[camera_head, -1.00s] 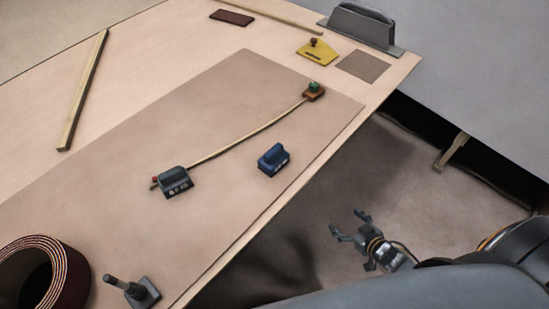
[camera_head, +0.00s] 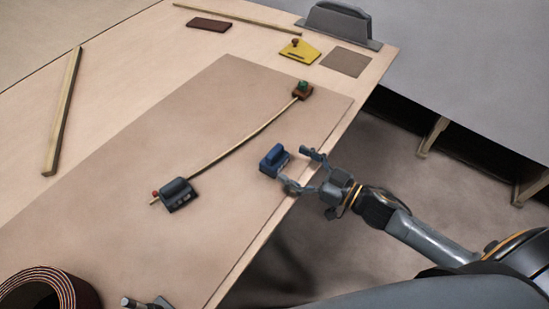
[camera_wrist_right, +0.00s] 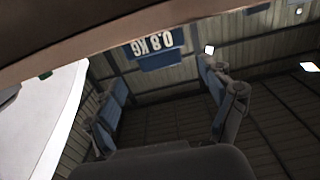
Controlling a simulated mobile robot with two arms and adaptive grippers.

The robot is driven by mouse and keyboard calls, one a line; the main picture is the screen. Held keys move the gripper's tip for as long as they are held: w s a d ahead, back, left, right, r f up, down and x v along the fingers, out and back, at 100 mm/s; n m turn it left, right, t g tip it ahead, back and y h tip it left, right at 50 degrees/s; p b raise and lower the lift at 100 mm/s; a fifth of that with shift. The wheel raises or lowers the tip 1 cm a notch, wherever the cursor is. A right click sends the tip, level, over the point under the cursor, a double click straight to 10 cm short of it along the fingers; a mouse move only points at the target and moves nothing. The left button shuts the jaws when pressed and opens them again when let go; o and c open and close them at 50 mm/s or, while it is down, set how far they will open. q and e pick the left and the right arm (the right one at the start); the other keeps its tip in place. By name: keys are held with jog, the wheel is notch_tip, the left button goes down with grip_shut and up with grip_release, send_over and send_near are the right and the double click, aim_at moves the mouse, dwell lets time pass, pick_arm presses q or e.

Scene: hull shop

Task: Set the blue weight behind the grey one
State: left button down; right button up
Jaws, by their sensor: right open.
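The blue weight (camera_head: 272,160) stands on the brown sheet near the table's right edge. In the right wrist view it shows as a blue block with an upside-down 0.8 KG label (camera_wrist_right: 155,48). The grey weight (camera_head: 177,194) stands to its left, at the near end of a thin curved wooden strip (camera_head: 240,141). My right gripper (camera_head: 299,168) is open and empty, just right of the blue weight, its fingers spread and pointing at it. Its fingers also show in the right wrist view (camera_wrist_right: 162,80), with the label beyond them.
A yellow piece (camera_head: 299,51) and a large grey holder (camera_head: 340,22) stand at the back. A striped roll (camera_head: 75,284) is at front left. The sheet between the weights is clear.

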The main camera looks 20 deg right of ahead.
aim_at(278, 156)
jog(key=x, duration=0.6)
jog(key=shift+w+a+f+p, duration=0.1)
jog(key=shift+w+f+p, duration=0.1)
jog(key=shift+p, duration=0.1)
jog(key=c, duration=1.7)
jog(key=shift+r, duration=0.15)
grip_shut()
